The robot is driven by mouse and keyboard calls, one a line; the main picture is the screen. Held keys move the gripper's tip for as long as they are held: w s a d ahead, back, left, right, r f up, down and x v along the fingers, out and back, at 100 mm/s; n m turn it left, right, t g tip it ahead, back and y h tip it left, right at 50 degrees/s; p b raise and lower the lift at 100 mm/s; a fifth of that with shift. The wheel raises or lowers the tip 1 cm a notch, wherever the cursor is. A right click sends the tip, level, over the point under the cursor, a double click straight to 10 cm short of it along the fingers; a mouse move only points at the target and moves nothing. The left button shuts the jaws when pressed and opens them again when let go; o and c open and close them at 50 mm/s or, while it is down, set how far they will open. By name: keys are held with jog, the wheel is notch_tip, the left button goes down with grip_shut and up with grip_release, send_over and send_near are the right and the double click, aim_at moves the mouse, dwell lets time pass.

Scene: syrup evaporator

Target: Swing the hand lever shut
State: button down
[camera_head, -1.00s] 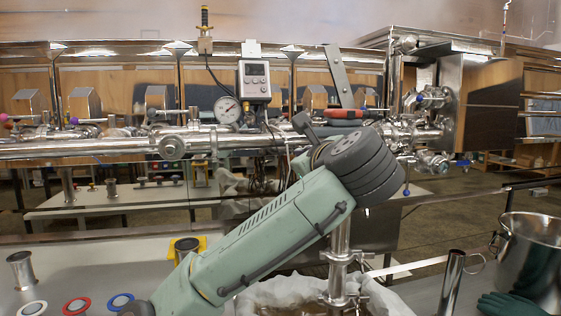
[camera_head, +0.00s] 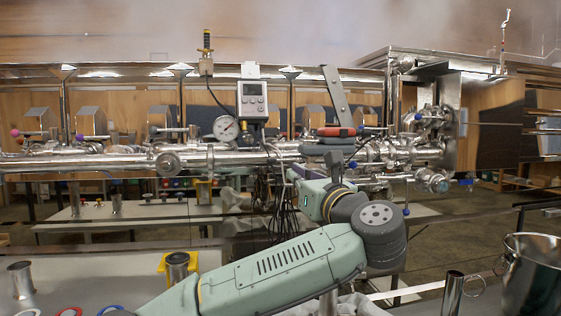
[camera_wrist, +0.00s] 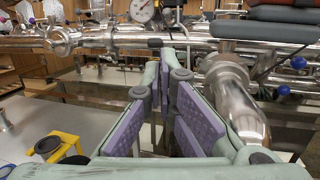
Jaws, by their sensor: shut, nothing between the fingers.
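I cannot tell for sure which part is the hand lever. Steel valves along the pipe carry small ball-tipped handles, including a blue ball (camera_head: 353,164) near the middle and a lower blue ball (camera_head: 406,212). In the wrist view two blue balls show at the right, an upper one (camera_wrist: 298,62) and a lower one (camera_wrist: 284,90). My gripper (camera_wrist: 166,62) has purple-padded fingers, is shut and holds nothing. Its tips point at the steel pipe, left of a steel elbow (camera_wrist: 238,100); contact cannot be told.
The steel pipe (camera_head: 90,162) runs across the scene with a gauge (camera_head: 226,128) and a controller box (camera_head: 252,100). A red-topped grey object (camera_head: 337,131) sits on it. A bucket (camera_head: 535,275) and steel tube (camera_head: 453,295) stand right; a yellow-framed cup (camera_head: 177,265) stands left.

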aim_at(275, 162)
jog(key=p+x, duration=0.2)
jog(key=x, duration=0.5)
jog(key=shift+w+a, duration=0.2)
jog(key=shift+w, duration=0.15)
jog(key=w+h, duration=0.1)
jog(key=w+a+m+t+h+p, duration=0.1)
jog(key=shift+w+a+m+h, duration=0.2)
jog(key=shift+a+m+h, duration=0.1)
jog(key=shift+a, duration=0.05)
